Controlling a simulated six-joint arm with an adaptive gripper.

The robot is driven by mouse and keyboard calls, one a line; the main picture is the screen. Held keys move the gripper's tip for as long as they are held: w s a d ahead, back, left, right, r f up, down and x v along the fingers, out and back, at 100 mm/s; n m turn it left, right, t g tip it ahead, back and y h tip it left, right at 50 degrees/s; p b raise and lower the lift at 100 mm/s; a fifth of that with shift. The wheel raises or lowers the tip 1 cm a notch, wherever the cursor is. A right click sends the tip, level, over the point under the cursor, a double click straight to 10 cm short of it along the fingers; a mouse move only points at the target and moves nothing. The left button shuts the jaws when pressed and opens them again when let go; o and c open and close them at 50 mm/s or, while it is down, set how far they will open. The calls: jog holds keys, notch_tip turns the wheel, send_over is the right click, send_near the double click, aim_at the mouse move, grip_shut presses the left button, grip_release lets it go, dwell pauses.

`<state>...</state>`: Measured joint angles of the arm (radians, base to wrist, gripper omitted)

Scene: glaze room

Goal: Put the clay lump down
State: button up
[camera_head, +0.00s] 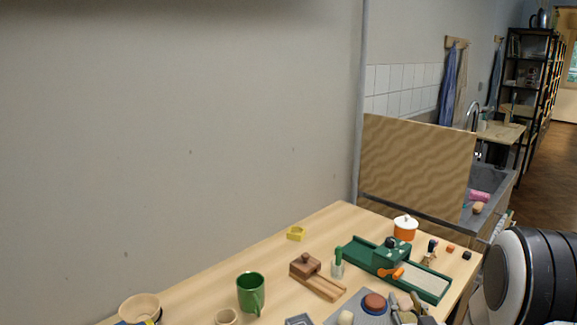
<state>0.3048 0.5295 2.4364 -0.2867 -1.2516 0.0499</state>
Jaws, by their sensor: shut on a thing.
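My gripper (408,307) is at the bottom edge, right of centre, partly cut off by the frame. Its grey fingers are shut around a small pinkish lump (404,303), which looks like the clay lump. The fingers hide part of it, and I cannot tell whether it touches the surface below. A grey mat (340,306) lies just left of the gripper. On it are a reddish-brown round piece in a blue rim (375,302) and a beige lump (345,318).
A green sliding device (425,283) with an orange knob stands behind the gripper. Around it are an orange lidded pot (405,228), a wooden block tool (306,265), a green mug (251,292) and a beige bowl (140,306). The table (220,276) is bare along its back left.

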jog(key=shift+w+a+r+m+h, duration=0.3)
jog(key=shift+w+a+h, duration=0.1)
jog(key=shift+a, duration=0.2)
jog(key=a+r+n+y, duration=0.1)
jog(key=a, duration=0.8)
jog(key=shift+w+a+r, duration=0.2)
jog(key=shift+w+r, duration=0.1)
jog(key=shift+w, duration=0.15)
